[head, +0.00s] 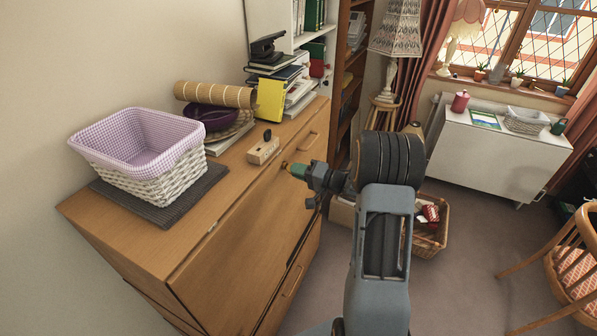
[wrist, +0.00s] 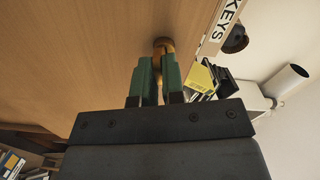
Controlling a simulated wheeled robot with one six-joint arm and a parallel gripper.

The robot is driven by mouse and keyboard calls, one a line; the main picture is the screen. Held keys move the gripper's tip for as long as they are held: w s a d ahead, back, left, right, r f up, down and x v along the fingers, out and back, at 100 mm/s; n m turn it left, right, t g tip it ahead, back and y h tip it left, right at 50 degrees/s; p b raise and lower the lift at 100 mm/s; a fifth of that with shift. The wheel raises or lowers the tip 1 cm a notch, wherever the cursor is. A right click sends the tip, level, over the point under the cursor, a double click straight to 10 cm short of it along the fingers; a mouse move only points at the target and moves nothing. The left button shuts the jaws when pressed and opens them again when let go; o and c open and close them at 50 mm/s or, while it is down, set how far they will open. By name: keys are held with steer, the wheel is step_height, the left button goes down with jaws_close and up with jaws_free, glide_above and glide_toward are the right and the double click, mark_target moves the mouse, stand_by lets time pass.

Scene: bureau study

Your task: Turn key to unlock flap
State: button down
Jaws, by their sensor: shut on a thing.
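The bureau (head: 150,235) is wooden, with its sloping flap (head: 225,235) closed at the front. My gripper (head: 290,169) is at the upper right part of the flap. In the wrist view my gripper (wrist: 156,72) has its two green fingertips closed around a brass-coloured key (wrist: 163,45) at the flap's face (wrist: 90,60). The fingers cover most of the key, so its turn angle cannot be told. In the head view the key is only a small brass spot at the fingertips (head: 284,164).
A small wooden block (head: 263,151), labelled KEYS in the wrist view (wrist: 219,28), stands on the bureau top near my gripper. A lined basket (head: 140,150), books (head: 270,100) and a rolled mat (head: 215,94) are also on top. A wicker basket (head: 430,240) stands on the floor at right.

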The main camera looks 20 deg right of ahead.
steer(key=shift+f+n+b, duration=0.15)
steer(key=shift+n+b, duration=0.8)
steer(key=shift+n, duration=0.15)
steer(key=shift+f+n+b, duration=0.1)
steer(key=shift+n+b, duration=0.85)
steer(key=shift+n, duration=0.15)
steer(key=shift+r+n+b, duration=0.1)
steer(key=shift+n+b, duration=1.05)
steer(key=shift+n, duration=0.25)
steer(key=shift+w+d+n+b, duration=0.1)
steer(key=shift+n+b, duration=1.1)
steer(key=shift+b, duration=0.1)
steer(key=shift+n+b, duration=2)
steer(key=shift+b, duration=0.05)
steer(key=c, duration=1.4)
jaws_free()
steer(key=shift+w+d+r, duration=0.1)
steer(key=shift+w+d, duration=0.05)
steer(key=shift+w, duration=0.05)
steer(key=shift+o, duration=0.6)
steer(key=shift+r, duration=0.1)
steer(key=o, duration=0.6)
steer(key=shift+c, duration=0.2)
steer(key=shift+s, duration=0.15)
